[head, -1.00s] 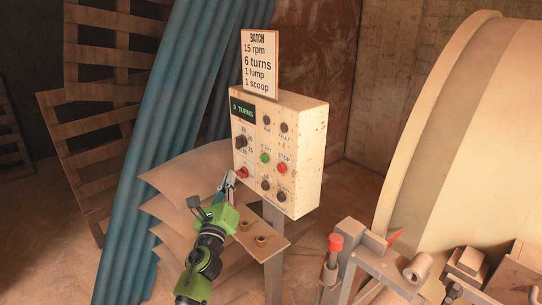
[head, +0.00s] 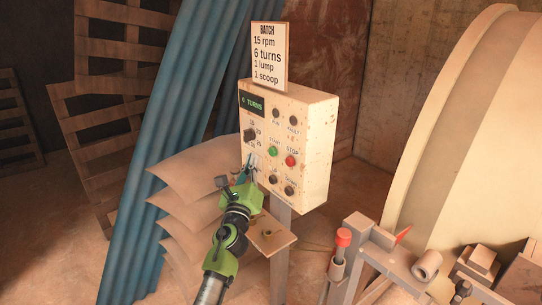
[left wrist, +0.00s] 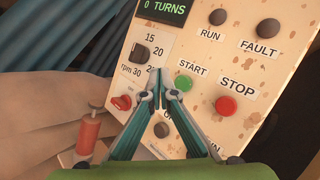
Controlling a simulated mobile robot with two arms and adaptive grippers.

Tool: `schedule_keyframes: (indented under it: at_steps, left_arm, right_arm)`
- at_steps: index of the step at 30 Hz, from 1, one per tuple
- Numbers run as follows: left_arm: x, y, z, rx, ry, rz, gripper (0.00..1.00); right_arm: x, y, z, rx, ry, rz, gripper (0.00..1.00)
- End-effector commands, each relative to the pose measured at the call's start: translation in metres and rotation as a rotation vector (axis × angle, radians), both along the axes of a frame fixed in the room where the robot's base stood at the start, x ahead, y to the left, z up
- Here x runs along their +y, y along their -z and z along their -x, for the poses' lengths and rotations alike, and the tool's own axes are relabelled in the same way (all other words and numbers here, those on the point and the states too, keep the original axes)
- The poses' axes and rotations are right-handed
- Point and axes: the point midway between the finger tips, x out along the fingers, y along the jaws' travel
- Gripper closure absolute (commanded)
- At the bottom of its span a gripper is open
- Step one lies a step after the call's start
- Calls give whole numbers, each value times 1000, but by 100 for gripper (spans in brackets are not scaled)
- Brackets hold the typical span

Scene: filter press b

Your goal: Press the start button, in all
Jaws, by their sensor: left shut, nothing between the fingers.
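The green start button (head: 273,152) is on the front of the cream control box, left of the red stop button (head: 291,160). My left gripper (head: 249,157) is shut and empty in front of the box's left part. In the left wrist view its fingertips (left wrist: 160,76) lie between the black rpm knob (left wrist: 140,52) and the start button. I cannot tell whether they touch the panel. My right gripper is not in view.
The display (head: 252,104) reads 0 TURNS. A batch card (head: 268,57) stands on the box, listing 15 rpm and 6 turns. A small shelf (head: 270,240) is below.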

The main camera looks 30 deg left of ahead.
Motion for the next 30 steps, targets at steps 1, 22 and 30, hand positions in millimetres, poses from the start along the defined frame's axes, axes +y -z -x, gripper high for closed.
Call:
schedule_keyframes:
  at_steps: [1,22,30]
  left_arm:
    - [-3,1,-7,-2,1,1,100]
    - [-14,0,-33,1,1,0,100]
    - [-14,0,-33,1,0,0,100]
  right_arm:
    - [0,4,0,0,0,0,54]
    - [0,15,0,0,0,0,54]
    - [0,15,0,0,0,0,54]
